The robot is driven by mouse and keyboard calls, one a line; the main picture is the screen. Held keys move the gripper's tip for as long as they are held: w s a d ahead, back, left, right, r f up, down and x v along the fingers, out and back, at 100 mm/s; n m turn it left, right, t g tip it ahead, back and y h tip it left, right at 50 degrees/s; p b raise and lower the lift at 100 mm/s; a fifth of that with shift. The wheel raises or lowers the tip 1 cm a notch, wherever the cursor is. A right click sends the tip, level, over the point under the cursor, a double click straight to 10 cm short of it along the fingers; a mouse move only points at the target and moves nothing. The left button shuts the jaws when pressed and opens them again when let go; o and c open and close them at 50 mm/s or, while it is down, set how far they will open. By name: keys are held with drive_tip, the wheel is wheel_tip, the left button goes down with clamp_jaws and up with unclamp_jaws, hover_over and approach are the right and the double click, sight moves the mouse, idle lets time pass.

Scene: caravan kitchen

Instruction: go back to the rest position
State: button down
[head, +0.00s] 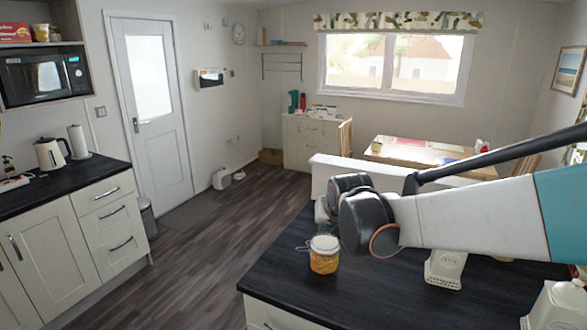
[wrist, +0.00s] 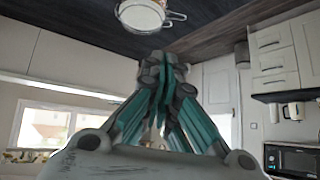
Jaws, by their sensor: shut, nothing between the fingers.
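My gripper (wrist: 163,62) is shut and empty in the wrist view, its teal fingers together. In the head view my arm reaches in from the right above the dark counter, and its dark wrist joint hides most of the gripper. A glass jar (head: 323,258) with orange contents and a pale lid stands on the counter just below and left of that joint. What looks like the same jar's lid and wire clip (wrist: 143,14) shows at the top of the wrist view, apart from the fingers.
The dark counter (head: 285,275) lies below my arm. White containers (head: 445,268) stand on it to the right, beneath the arm, and another (head: 560,305) stands at the lower right corner. The wooden floor (head: 215,250) to the left is open. A table (head: 415,152) stands behind.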

drive_tip(key=s+d+b, duration=0.1)
drive_tip(key=s+d, duration=0.3)
drive_tip(key=s, duration=0.5)
drive_tip(key=s+d+b, duration=0.2)
drive_tip(key=s+d, duration=0.1)
drive_tip(key=s, duration=0.6)
drive_tip(key=s+d+f+g+b, duration=0.1)
drive_tip(key=s+f, duration=0.2)
drive_tip(key=s, duration=0.4)
drive_tip(key=s+d+f+h, duration=0.1)
drive_tip(key=s+d+f, duration=0.1)
drive_tip(key=s, duration=0.5)
drive_tip(key=shift+s+d+f+g+b, duration=0.3)
drive_tip(key=shift+s+f+g+b, duration=0.05)
drive_tip(key=shift+s+f+g, duration=0.05)
